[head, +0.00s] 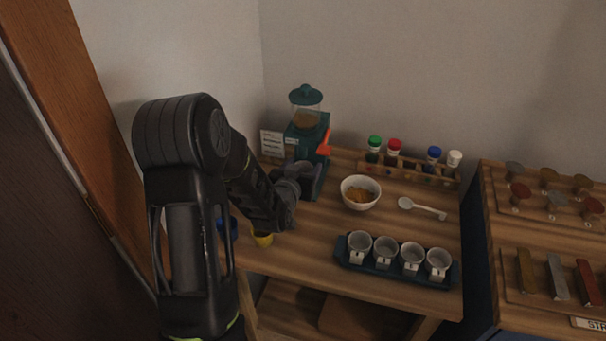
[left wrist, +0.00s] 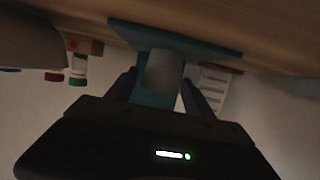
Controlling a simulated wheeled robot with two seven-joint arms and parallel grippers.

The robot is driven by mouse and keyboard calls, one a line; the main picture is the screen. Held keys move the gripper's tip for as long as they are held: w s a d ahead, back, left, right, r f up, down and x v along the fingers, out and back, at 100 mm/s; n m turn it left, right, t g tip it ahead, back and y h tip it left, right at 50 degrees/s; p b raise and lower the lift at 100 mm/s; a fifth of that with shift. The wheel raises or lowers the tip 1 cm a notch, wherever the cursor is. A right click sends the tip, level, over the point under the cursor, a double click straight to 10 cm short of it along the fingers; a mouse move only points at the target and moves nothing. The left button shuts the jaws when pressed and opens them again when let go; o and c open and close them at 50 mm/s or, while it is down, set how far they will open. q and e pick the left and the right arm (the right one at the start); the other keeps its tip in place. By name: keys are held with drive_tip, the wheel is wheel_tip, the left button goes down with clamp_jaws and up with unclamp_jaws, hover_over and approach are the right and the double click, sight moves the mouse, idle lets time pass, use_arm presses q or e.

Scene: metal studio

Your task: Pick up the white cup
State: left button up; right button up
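A whitish-grey cup (head: 304,168) stands on the base of the teal grinder (head: 307,137). It shows as a grey cylinder (left wrist: 163,70) in the left wrist view, in front of the teal body. My left gripper (head: 296,184) reaches in low from the left, right at this cup, and partly hides it. In the left wrist view its two fingers (left wrist: 160,92) are apart, one on each side of the cup. I cannot tell whether they touch it. Several similar pale cups (head: 359,246) stand in a dark blue tray (head: 349,266) at the front. My right gripper is not in view.
A white bowl (head: 360,203) of orange-brown powder and a white spoon (head: 421,208) lie right of the grinder. Jars with coloured caps (head: 394,150) stand in a rack behind. A yellow cup (head: 263,240) is under my left arm. A second bench (head: 490,225) is at the right.

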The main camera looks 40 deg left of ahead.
use_arm(q)
clamp_jaws()
idle(0.4)
drive_tip(key=shift+r, duration=0.1)
